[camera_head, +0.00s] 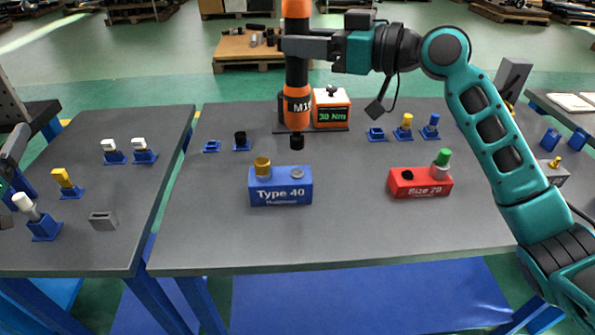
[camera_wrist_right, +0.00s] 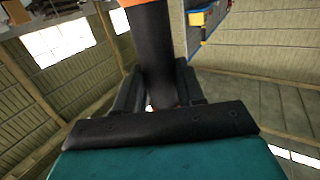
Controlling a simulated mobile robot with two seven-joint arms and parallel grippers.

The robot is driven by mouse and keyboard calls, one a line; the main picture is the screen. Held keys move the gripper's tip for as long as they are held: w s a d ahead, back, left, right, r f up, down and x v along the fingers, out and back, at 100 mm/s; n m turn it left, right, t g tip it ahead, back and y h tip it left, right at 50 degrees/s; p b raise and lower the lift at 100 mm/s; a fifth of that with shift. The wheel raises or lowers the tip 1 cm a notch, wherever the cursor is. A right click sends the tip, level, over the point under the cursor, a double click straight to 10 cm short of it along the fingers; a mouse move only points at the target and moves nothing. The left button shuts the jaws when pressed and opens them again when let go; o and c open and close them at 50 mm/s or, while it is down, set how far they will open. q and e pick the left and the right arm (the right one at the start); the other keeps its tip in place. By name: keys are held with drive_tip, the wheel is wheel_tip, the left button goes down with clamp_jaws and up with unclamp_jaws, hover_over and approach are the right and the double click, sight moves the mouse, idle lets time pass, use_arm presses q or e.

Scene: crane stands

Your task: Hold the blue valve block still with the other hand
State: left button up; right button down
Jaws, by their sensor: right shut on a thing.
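The blue valve block (camera_head: 264,197), marked Type 40, stands upright on the middle table. A brass fitting (camera_head: 262,166) rises from its left top and a grey round piece (camera_head: 297,173) sits at its right top. My right gripper (camera_head: 298,47) is shut on an orange and black power tool (camera_head: 297,80). The tool hangs upright with its black tip (camera_head: 297,141) above the block in the picture, apart from it. The right wrist view shows the tool's dark shaft (camera_wrist_right: 158,50) between the fingers. Part of my left gripper (camera_head: 14,150) shows at the left edge, away from the block; its fingertips are unclear.
An orange box (camera_head: 331,108) reading 30 Nm stands behind. Several small blue stands (camera_head: 376,135) line the back. The left table (camera_head: 100,250) holds more stands and a grey block (camera_head: 103,221).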

use_arm(q)
drive_tip(key=d+r+t+h, duration=0.2)
drive_tip(key=d+r+h, duration=0.4)
drive_tip(key=d+r, duration=0.7)
drive_tip(key=w+d+f+m+g+h, duration=0.35)
drive_tip(key=w+d+m+h, duration=0.35)
drive_tip(key=d+m+h, duration=0.5)
drive_tip(key=d+f+m+g+h, duration=0.45)
drive_tip(key=d+g, duration=0.25)
drive_tip(key=g, duration=0.2)
drive_tip(key=d+f+g+y, duration=0.1)
drive_tip(key=f+g+y, duration=0.2)
drive_tip(key=f, duration=0.3)
drive_tip(key=f+g+y, duration=0.3)
drive_tip(key=f, duration=0.3)
drive_tip(key=s+d+f+g+y, duration=0.1)
drive_tip(key=f+g+y, duration=0.2)
drive_tip(key=f, duration=0.3)
drive_tip(key=shift+d+m+g, duration=0.25)
drive_tip(key=shift+d+g, duration=0.1)
drive_tip(key=shift+g, duration=0.2)
drive_tip(key=shift+a+f+y, duration=0.15)
drive_tip(key=shift+f+y, duration=0.3)
drive_tip(key=shift+f, duration=0.1)
drive_tip(key=shift+x, duration=4.35)
